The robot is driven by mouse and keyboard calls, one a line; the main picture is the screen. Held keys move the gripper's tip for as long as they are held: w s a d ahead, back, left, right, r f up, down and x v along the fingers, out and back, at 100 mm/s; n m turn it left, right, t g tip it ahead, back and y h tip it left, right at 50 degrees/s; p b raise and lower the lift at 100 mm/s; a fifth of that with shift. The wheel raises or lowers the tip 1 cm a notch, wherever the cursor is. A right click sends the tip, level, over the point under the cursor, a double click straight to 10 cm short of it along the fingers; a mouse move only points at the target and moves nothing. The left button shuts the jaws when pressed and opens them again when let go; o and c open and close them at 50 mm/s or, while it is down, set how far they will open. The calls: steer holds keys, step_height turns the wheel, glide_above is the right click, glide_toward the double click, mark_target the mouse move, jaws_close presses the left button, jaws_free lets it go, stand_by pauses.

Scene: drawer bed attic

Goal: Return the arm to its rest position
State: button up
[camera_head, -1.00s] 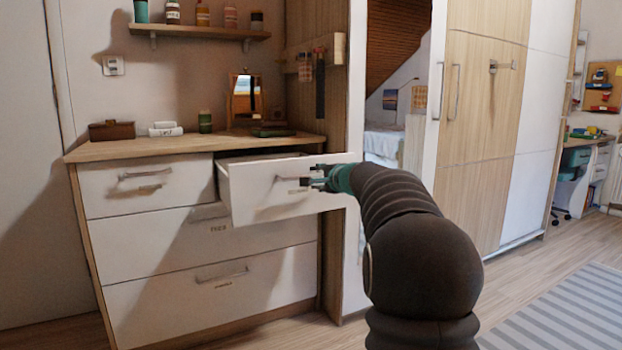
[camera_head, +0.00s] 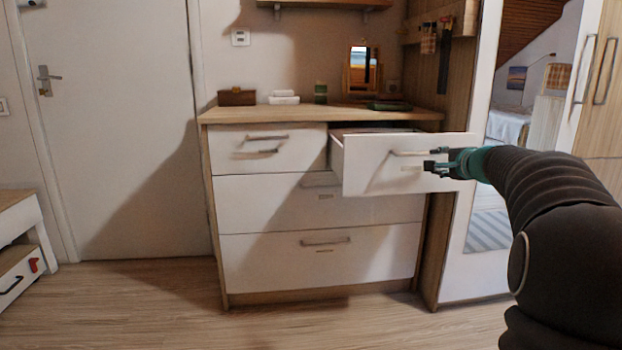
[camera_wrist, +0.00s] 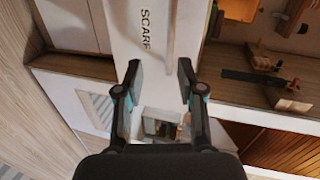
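My gripper (camera_head: 434,168) is at the end of my dark arm, in front of the pulled-out upper right drawer (camera_head: 372,172) of the white dresser. In the wrist view my gripper (camera_wrist: 159,72) has its two fingers apart, with nothing held between them. The white drawer front (camera_wrist: 133,18) with the label SCARF lies beyond the fingertips. The drawer's handle (camera_head: 408,153) shows just above and left of the fingers in the head view, and they look apart from it. Most of the drawer's inside is hidden.
The dresser top (camera_head: 300,115) holds a brown box (camera_head: 237,97), a mirror (camera_head: 361,72) and small items. A tall mirror panel (camera_head: 480,255) stands right of the dresser. A door (camera_head: 115,120) is at left, and a low drawer unit (camera_head: 20,250) at far left. The floor in front is clear.

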step_height(320, 180, down, 8)
steer(key=s+a+n+g, duration=0.2)
steer(key=s+g, duration=0.1)
steer(key=s+a+f+n+g+y+p, duration=0.1)
steer(key=s+a+f+n+g, duration=0.15)
steer(key=s+a, duration=0.35)
steer(key=s+a+f+n+g+p, duration=0.1)
steer(key=s+a+f+n+g, duration=0.15)
steer(key=s+a+f, duration=0.4)
steer(key=s+a+r+n+p, duration=0.1)
steer(key=s+a+n+p, duration=0.1)
steer(key=s, duration=0.7)
steer(key=s+a+r+n+g+h+p, duration=0.1)
steer(key=s+a+n, duration=0.3)
steer(key=s, duration=0.5)
steer(key=s+a+r+n+h+p, duration=0.1)
steer(key=s+a+r+n+p, duration=0.2)
steer(key=s, duration=0.6)
steer(key=shift+s+a+r+n+g+p, duration=0.15)
steer(key=shift+s+a+n+g+p, duration=0.2)
steer(key=shift+p, duration=0.25)
